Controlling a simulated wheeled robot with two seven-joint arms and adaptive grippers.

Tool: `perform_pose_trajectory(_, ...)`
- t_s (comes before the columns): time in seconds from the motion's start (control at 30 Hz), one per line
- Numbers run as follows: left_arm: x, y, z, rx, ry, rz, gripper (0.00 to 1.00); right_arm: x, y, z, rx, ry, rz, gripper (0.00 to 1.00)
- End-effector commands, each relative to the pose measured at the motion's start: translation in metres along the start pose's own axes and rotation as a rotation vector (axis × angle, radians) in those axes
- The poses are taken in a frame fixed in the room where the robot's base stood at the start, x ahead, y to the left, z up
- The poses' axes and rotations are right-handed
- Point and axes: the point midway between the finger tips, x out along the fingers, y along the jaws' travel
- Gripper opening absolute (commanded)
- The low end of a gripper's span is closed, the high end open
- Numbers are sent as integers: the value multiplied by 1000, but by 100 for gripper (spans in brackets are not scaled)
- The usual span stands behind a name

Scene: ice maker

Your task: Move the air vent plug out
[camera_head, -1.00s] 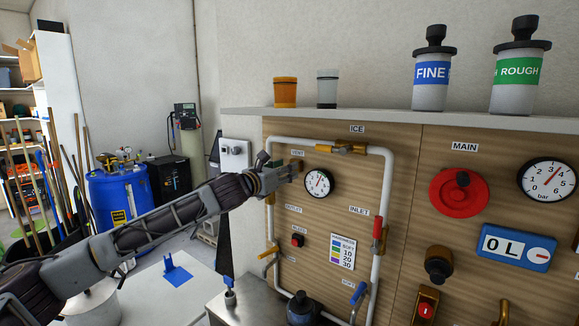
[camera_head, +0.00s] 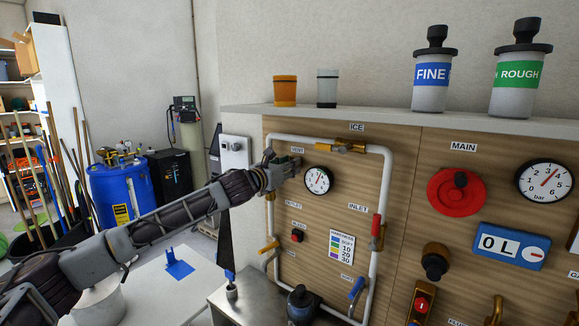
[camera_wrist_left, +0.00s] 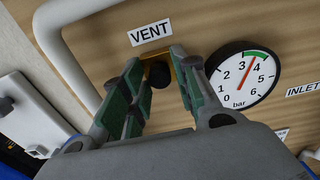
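The air vent plug (camera_wrist_left: 160,77) is a small black knob in a brass fitting, just below the VENT label in the left wrist view. My left gripper (camera_wrist_left: 159,64) is at the board with its two green-padded fingers spread, one on each side of the plug. A gap shows between the left finger and the knob; whether the right finger touches the fitting is unclear. In the head view my left gripper (camera_head: 284,162) reaches the board's upper left under the VENT label (camera_head: 298,150) and hides the plug. My right gripper is not in view.
A pressure gauge (camera_head: 318,180) sits close to the right of the gripper. A white pipe loop (camera_head: 386,215) with valves runs around this panel. A shelf (camera_head: 370,114) with cups and filter bottles is above. A grey wall box (camera_head: 235,146) is to the left.

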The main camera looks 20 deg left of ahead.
Motion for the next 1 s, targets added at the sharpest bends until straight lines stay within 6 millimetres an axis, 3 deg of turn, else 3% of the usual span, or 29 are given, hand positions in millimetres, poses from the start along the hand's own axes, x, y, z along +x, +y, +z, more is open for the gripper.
perform_pose_trajectory(0.03, 0, 0, 0, 0, 0, 0, 19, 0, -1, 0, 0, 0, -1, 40)
perform_pose_trajectory(0.2, 0, 0, 0, 0, 0, 0, 0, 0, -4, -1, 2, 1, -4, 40)
perform_pose_trajectory(1.0, -8, 1, 0, 0, 1, 1, 0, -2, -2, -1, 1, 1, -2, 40)
